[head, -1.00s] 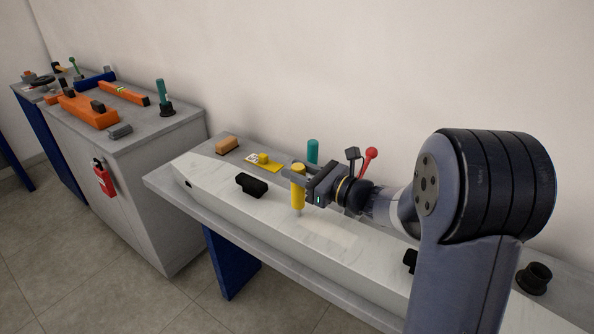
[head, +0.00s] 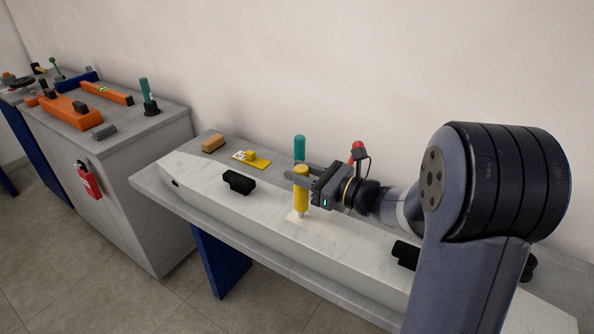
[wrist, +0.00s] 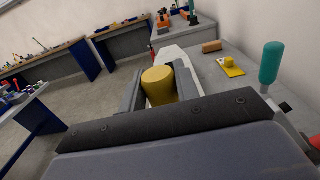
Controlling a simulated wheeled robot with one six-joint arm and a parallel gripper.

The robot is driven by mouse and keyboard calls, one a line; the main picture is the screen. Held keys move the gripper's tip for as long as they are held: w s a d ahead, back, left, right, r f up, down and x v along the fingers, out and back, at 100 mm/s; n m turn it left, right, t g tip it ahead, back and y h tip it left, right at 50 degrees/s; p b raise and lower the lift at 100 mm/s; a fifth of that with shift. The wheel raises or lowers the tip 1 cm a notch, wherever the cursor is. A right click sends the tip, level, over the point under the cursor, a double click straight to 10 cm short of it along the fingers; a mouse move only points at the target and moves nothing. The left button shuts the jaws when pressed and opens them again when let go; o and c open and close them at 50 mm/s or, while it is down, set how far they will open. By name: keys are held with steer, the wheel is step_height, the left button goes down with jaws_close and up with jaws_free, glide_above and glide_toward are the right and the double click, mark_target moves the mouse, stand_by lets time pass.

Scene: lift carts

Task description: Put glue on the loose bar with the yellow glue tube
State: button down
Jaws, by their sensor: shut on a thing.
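The yellow glue tube (head: 301,190) is upright in my gripper (head: 303,173), nozzle down. My gripper is shut on its upper part; the wrist view shows the tube's top (wrist: 158,86) between the two jaws. The long white marbled bar (head: 207,184) lies along the bench, with black grips (head: 239,182) on it. The nozzle is over a pale, lighter patch (head: 318,224) on the bar's top. I cannot tell whether the nozzle touches it. My arm hides part of the bar's right end.
Behind the bar on the bench (head: 147,184) are a tan block (head: 213,143), a yellow piece on a card (head: 251,156) and a teal-handled tool (head: 299,147). A grey cabinet with orange tools (head: 70,110) stands left. The floor in front is clear.

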steer(key=p+v, duration=0.1)
steer(key=v, duration=1.2)
stand_by(1.9)
stand_by(0.4)
